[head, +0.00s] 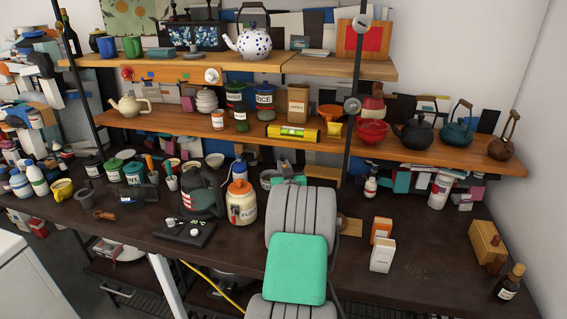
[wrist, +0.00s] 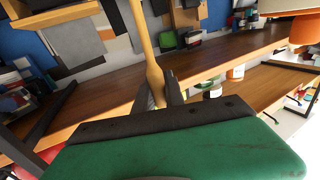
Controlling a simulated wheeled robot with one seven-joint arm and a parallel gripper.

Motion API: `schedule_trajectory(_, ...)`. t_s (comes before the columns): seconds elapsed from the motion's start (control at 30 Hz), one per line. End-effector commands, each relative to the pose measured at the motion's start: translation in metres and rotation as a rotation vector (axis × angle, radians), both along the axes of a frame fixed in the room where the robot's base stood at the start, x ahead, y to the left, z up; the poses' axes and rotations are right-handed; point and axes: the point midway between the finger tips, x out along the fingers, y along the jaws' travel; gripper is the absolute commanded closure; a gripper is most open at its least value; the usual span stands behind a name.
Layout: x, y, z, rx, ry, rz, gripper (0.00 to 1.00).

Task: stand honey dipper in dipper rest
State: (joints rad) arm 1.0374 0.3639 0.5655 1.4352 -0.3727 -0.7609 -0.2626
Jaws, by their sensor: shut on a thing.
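In the wrist view, my gripper (wrist: 159,98) is shut on a pale wooden stick, the honey dipper (wrist: 145,40). The dipper runs from between the dark fingers up past the top edge of the picture, leaning slightly left. Its upper end is out of view. In the head view, the grey and green links of my arm cover the gripper and the dipper. I cannot pick out the dipper rest with certainty in either view.
An orange-lidded flour jar (head: 241,203) and a dark kettle (head: 203,192) stand left of my arm. White (head: 382,255) and orange (head: 381,231) boxes stand right of it. The middle shelf (head: 440,150) above is crowded. The counter's right part (head: 430,270) has free room.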

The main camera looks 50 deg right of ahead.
Motion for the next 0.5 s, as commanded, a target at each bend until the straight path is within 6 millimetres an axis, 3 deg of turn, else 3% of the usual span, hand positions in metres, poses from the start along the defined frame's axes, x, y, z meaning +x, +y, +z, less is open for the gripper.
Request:
schedule_trajectory(0.03, 0.0, 0.0, -0.01, -0.001, -0.001, 0.0, 1.0)
schedule_trajectory(0.5, 0.0, 0.0, -0.042, 0.0, 0.0, 0.0, 1.0)
